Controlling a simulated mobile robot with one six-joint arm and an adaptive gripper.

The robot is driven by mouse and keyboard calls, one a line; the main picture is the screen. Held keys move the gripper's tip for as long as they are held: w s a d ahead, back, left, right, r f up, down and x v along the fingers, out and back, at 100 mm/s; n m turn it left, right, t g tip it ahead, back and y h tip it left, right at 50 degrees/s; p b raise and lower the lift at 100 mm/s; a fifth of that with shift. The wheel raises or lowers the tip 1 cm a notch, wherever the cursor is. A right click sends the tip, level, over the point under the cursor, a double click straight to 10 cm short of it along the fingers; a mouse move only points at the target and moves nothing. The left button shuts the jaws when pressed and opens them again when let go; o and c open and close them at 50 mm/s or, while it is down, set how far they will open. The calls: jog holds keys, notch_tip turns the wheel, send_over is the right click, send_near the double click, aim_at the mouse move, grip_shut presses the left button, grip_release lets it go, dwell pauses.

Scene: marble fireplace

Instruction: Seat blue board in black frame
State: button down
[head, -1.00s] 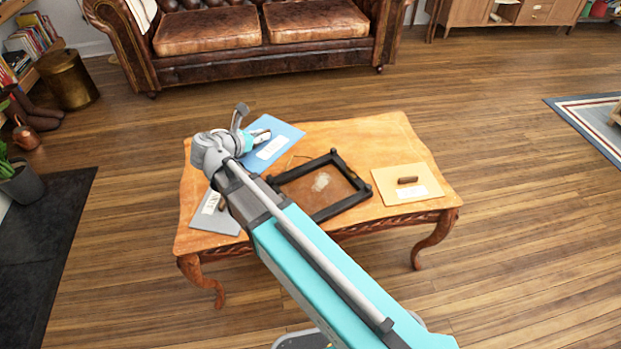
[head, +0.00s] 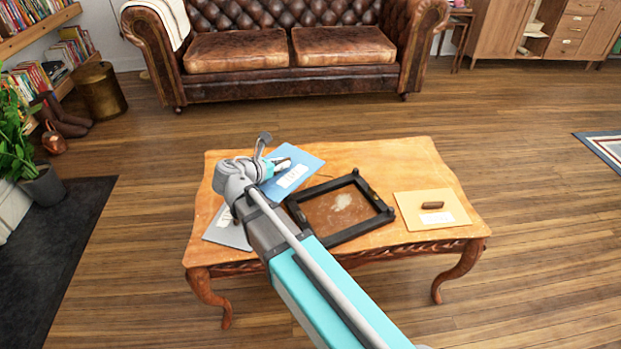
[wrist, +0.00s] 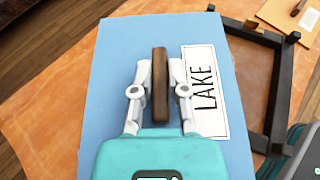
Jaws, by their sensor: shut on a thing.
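The blue board (head: 301,168) is at the back left of the table in the head view, partly hidden by my arm. In the wrist view the blue board (wrist: 110,75) fills the middle, with a brown handle (wrist: 160,75) and a white label reading LAKE. My gripper (wrist: 160,92) is shut on that handle. The black frame (head: 349,235) lies on the table just right of the blue board. It is empty, with a pale patch inside. A corner of the black frame (wrist: 283,95) shows at right in the wrist view. I cannot tell if the board is lifted.
A yellow-orange board (head: 410,210) with a brown handle and white label lies right of the frame. A grey board (head: 225,232) lies at the table's front left, partly behind my arm. The wooden table (head: 400,155) has free room at the back. A leather sofa (head: 335,50) stands behind.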

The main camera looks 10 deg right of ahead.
aim_at(282, 155)
jog(key=w+f+b, duration=0.1)
jog(key=w, duration=0.2)
jog(key=w+f+b, duration=0.2)
jog(key=w, duration=0.1)
jog(key=w+f+b, duration=0.1)
jog(key=w, duration=0.2)
jog(key=shift+w+d+f, duration=0.1)
jog(key=shift+d+f, duration=0.1)
jog(key=shift+f, duration=0.1)
jog(key=w+f+b, duration=0.1)
jog(key=f+b, duration=0.1)
jog(key=w+f+b, duration=0.2)
jog(key=shift+w+d+f+b, duration=0.15)
jog(key=shift+w+b, duration=0.1)
jog(key=shift+b, duration=0.05)
jog(key=shift+w+f+b, duration=0.45)
jog(key=shift+f+b, duration=1.55)
jog(key=c, duration=0.6)
grip_release()
jog(key=shift+f, duration=0.1)
jog(key=shift+c, duration=0.2)
